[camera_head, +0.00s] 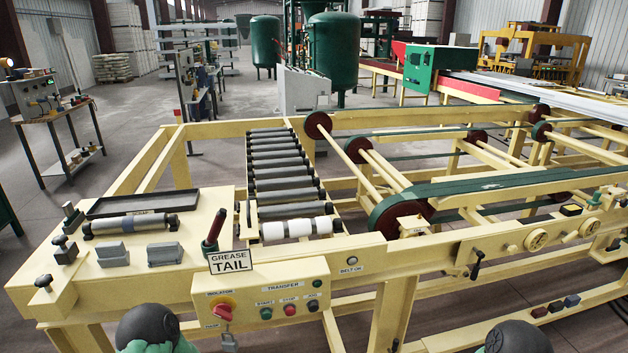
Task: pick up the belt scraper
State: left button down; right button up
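No object is clearly recognisable as the belt scraper. A dark red-handled tool (213,231) leans upright at the right edge of the cream bench top (205,268), behind the "GREASE TAIL" sign (231,261). It may be the scraper, but I cannot tell. A grey roller with dark ends (130,225) lies on the bench in front of a shallow dark tray (150,203). Neither gripper is in view.
Grey blocks (165,254) and small dark fixtures (66,249) sit on the bench. A control panel with a red isolator knob (222,312) is on its front. A roller conveyor (283,170) and green belts on dark red pulleys (402,215) lie to the right.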

aim_at(111, 254)
jog(key=u, duration=1.45)
jog(key=z, duration=1.95)
jog(key=u, duration=1.95)
jog(key=i+j+z, duration=0.1)
jog(key=i+j, duration=0.5)
jog(key=j, duration=0.15)
jog(key=i+j+z, duration=0.15)
jog(key=i+j, duration=0.15)
jog(key=i+j+z, duration=0.1)
jog(key=i+j, duration=0.15)
jog(key=j, duration=0.3)
